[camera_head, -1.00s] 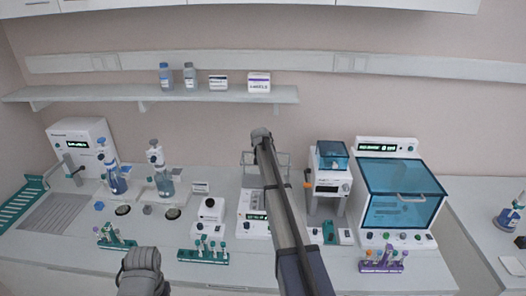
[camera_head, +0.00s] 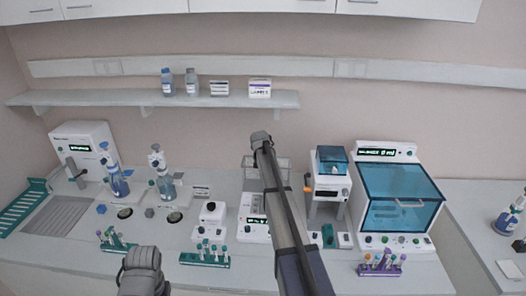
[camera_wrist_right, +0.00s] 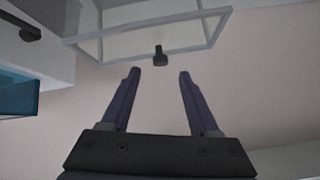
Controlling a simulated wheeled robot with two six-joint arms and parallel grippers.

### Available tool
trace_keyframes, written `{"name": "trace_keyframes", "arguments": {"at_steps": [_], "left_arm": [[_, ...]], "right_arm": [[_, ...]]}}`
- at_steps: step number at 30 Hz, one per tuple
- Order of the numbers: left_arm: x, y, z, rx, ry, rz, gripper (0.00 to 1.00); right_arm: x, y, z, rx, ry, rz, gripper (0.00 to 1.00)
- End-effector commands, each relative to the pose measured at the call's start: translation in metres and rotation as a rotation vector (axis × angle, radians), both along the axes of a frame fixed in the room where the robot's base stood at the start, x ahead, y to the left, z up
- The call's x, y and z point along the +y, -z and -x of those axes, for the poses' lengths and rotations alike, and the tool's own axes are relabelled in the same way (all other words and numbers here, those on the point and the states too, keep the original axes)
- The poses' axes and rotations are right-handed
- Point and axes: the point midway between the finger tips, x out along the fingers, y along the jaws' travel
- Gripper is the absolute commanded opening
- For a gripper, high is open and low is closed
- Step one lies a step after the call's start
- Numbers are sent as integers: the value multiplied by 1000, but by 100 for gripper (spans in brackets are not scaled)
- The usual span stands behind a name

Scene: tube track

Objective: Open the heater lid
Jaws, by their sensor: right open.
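The heater (camera_head: 256,229) is a white box with a small display, partly hidden behind my right arm. Its clear framed lid (camera_head: 282,162) appears raised at the back of the box. In the right wrist view the lid (camera_wrist_right: 110,45) is a transparent panel with pale edges and a dark knob (camera_wrist_right: 160,56). My right gripper (camera_wrist_right: 159,75) is open and empty, with the knob just beyond and between its fingertips, apart from them. In the head view my right arm hides its fingers. My left arm shows at the bottom left, its gripper out of view.
A blue-lidded machine (camera_head: 398,200) and a smaller device with a blue cover (camera_head: 330,175) stand to the right. Tube racks (camera_head: 205,257) line the counter front, with a purple one (camera_head: 380,267) at right. A shelf (camera_head: 120,98) runs above.

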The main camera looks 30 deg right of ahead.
Motion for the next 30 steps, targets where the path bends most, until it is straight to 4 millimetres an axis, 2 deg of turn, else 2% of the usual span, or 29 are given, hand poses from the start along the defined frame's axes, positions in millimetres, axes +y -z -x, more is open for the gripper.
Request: {"name": "trace_keyframes", "arguments": {"at_steps": [1, 6, 23, 26, 29, 30], "left_arm": [[0, -13, 0, 0, 1, 0, 50], [0, -27, 0, 1, -4, 1, 50], [0, -26, 0, 1, -7, 0, 50], [0, -19, 0, 1, -6, 0, 50], [0, -3, 0, 1, -6, 0, 50], [0, 5, 0, 0, -5, 0, 50]], "right_arm": [[5, -13, 8, 0, -1, 1, 62], [13, -27, 21, 0, -1, 0, 62], [16, -26, 23, 1, -2, 0, 62], [33, -16, 30, 20, -23, -2, 62], [75, 6, 49, 73, -79, -2, 62], [96, 18, 60, 105, -110, -2, 62]]}}
